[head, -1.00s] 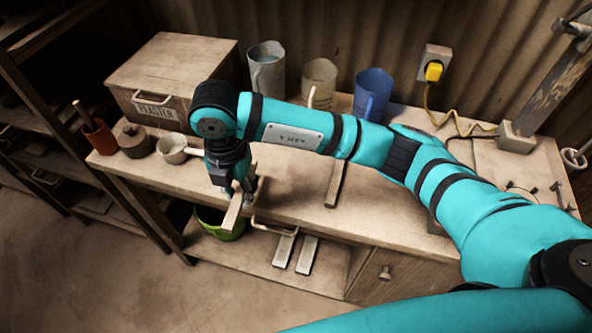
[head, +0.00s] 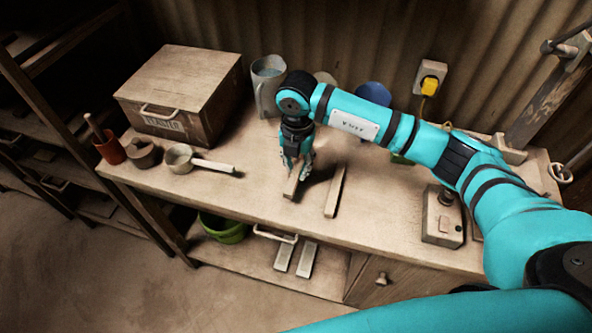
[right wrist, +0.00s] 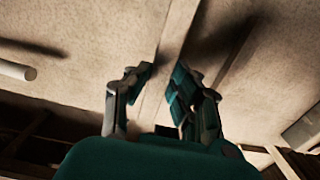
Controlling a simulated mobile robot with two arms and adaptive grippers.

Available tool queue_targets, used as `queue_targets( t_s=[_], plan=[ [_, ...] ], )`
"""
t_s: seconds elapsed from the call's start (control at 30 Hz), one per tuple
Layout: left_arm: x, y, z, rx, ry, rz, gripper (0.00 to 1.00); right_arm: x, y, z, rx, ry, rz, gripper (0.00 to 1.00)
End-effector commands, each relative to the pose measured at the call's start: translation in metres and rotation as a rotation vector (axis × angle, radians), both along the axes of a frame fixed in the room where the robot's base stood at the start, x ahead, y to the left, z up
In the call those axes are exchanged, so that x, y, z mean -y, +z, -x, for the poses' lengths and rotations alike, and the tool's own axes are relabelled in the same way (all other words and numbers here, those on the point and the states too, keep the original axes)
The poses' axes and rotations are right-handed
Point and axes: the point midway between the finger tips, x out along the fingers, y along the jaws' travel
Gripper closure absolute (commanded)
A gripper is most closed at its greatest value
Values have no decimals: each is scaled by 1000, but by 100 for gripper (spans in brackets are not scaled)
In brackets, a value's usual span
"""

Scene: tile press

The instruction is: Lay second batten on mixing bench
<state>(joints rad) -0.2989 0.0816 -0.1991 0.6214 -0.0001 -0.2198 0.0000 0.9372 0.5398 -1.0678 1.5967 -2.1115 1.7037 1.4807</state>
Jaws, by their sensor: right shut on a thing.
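My right gripper (head: 296,166) is shut on a pale wooden batten (head: 291,187) over the middle of the mixing bench (head: 225,195). The held batten also shows between the fingers in the right wrist view (right wrist: 180,35). It is low over the bench top; I cannot tell whether it touches. Another batten (head: 335,191) lies on the bench just to the right, roughly parallel and apart from it. My left gripper is not in view.
A plaster box (head: 180,85), a handled pan (head: 181,158) and a red cup (head: 109,150) stand on the left. Jugs (head: 268,85) stand at the back. A grey device (head: 441,220) stands on the right. Two pale strips (head: 295,258) and a green bucket (head: 224,228) are below.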

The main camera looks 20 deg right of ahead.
Motion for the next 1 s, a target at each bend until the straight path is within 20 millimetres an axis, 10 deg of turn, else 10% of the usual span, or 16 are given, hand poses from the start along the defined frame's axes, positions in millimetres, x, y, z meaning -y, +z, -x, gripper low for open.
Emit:
queue_targets(
  t_s=[0.57, 0.6, 0.77, 1.0],
  plan=[
    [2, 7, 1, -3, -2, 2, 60, -4, -35, 3, -5, 6, -1, 100],
    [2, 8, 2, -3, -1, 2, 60, -4, -34, 3, -5, 6, -1, 76],
    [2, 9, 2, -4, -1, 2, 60, -4, -34, 3, -5, 6, -1, 55],
    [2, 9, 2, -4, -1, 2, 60, -4, -33, 3, -5, 6, -1, 55]
  ],
)
